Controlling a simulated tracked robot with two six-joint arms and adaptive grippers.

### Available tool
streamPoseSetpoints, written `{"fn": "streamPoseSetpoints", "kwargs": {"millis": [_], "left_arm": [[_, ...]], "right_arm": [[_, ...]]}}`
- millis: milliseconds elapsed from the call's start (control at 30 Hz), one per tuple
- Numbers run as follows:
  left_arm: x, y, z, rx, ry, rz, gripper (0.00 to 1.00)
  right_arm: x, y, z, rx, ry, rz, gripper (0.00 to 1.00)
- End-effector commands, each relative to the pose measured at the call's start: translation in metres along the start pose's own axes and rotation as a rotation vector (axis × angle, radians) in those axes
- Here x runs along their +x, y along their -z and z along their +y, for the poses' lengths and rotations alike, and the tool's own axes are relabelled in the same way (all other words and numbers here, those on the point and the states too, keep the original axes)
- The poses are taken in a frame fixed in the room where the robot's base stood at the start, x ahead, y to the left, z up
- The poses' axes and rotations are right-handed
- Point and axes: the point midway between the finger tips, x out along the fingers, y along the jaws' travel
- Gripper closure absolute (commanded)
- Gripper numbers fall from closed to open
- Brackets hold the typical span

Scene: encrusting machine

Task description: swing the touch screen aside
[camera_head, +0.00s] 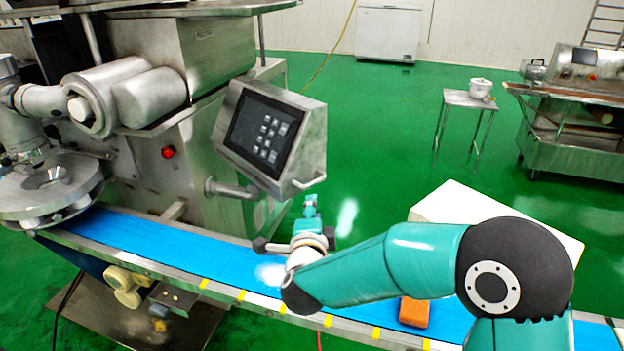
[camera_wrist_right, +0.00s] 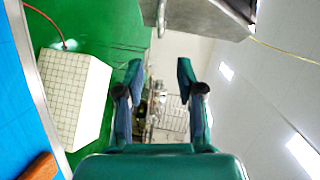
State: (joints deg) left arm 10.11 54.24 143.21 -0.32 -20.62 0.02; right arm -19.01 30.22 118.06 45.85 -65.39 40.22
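The touch screen (camera_head: 262,132) is a dark panel with several light icons in a grey metal casing, mounted on the machine's side above the belt. A thin metal bar handle (camera_head: 311,181) sticks out at its lower right corner. My right gripper (camera_head: 311,201) is just below this handle in the head view, apart from it as far as I can tell. In the right wrist view my right gripper (camera_wrist_right: 158,78) has its fingers spread with nothing between them. The screen's casing (camera_wrist_right: 200,20) shows at the top there, beyond the fingertips. My left gripper is out of view.
A blue conveyor belt (camera_head: 150,242) runs under my right arm, with an orange-brown block (camera_head: 414,312) on it. A white box (camera_head: 450,202) stands behind my arm. The encrusting machine (camera_head: 185,170) fills the left. Green floor right of the screen is clear up to a small table (camera_head: 468,100).

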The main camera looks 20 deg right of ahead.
Motion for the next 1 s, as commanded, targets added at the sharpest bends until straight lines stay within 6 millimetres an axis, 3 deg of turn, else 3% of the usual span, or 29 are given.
{"fn": "streamPoseSetpoints", "kwargs": {"millis": [600, 800, 1000], "left_arm": [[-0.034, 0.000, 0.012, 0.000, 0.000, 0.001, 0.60], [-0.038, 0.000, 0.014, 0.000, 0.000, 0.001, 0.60], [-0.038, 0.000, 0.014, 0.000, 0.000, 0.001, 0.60]], "right_arm": [[0.124, -0.005, -0.002, -0.003, 0.000, -0.007, 0.63], [0.142, -0.006, -0.001, -0.002, 0.000, -0.008, 0.63], [0.145, -0.007, 0.000, -0.003, 0.000, -0.010, 0.63]]}}
